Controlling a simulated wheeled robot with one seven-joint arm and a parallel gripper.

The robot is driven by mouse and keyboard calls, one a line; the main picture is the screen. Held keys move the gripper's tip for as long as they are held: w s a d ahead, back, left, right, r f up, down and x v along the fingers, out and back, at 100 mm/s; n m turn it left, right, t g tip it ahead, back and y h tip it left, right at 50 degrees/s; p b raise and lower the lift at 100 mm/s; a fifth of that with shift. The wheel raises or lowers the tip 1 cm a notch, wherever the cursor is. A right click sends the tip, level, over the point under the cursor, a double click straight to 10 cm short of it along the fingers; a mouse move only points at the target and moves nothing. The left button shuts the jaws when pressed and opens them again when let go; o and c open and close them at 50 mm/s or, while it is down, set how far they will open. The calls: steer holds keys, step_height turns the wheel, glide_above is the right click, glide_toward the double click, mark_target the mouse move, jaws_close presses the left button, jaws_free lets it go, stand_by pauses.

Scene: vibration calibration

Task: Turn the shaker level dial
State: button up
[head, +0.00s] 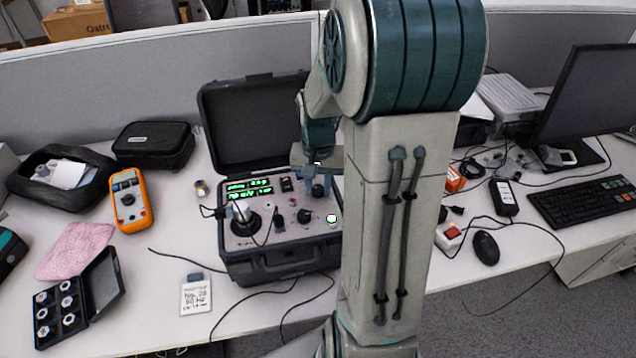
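The vibration calibrator sits in an open black case (285,265) on the desk, lid raised at the back. Its grey panel has a green lit display (249,188), a round black shaker mount (245,222) with a silver sensor on it, and several knobs. One black knob (318,191) is at the panel's upper right; another dark knob (304,216) is lower. I cannot read which is the level dial. My gripper (317,179) points down at the upper right knob, at or just above it. Its fingers are small and partly hidden, so I cannot tell open from shut or contact.
My arm covers the desk right of the case. An orange multimeter (130,200), a black pouch (153,145) and an open box of round parts (78,300) lie left. Cables cross the front. A mouse (485,248), keyboard (585,203) and monitor (590,95) are right.

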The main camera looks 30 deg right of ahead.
mark_target(318, 188)
steer(key=shift+n, duration=0.3)
steer(key=shift+c, duration=0.4)
steer(key=n, duration=1.2)
steer(key=shift+r+p, duration=0.1)
steer(key=shift+p, duration=0.2)
steer(key=shift+n, duration=0.3)
steer(key=o, duration=1)
step_height(318, 188, up, 14)
steer(key=shift+f, duration=0.1)
